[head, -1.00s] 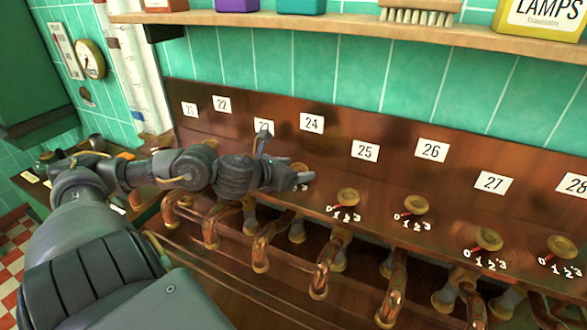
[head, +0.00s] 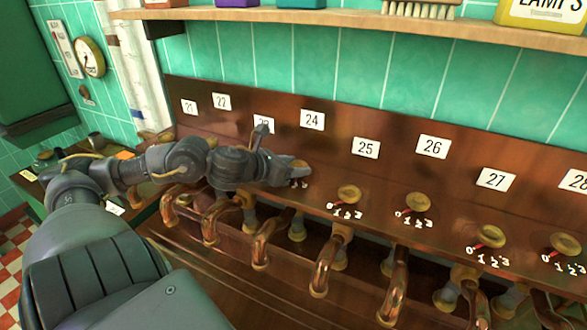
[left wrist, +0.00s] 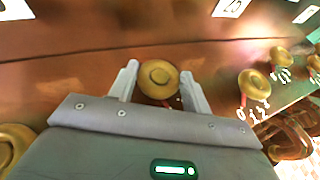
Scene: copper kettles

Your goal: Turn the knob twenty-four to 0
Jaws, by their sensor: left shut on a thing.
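Knob twenty-four is a round brass knob below the white "24" plate (head: 312,120) on the brown panel. My left gripper (head: 298,172) reaches it from the left and mostly hides it in the head view. In the left wrist view the knob (left wrist: 158,79) sits between the two fingers of my left gripper (left wrist: 159,86), which are shut on it. A bit of red pointer shows at the knob's lower right there. Its digits are mostly covered, so I cannot read its setting. My right gripper is not in view.
Knob twenty-five (head: 349,195) and knob twenty-six (head: 418,203) stand close to the right, with red pointers and white digits. Curved copper pipes (head: 328,262) stick out below the knobs. A wooden shelf (head: 340,22) runs above the panel.

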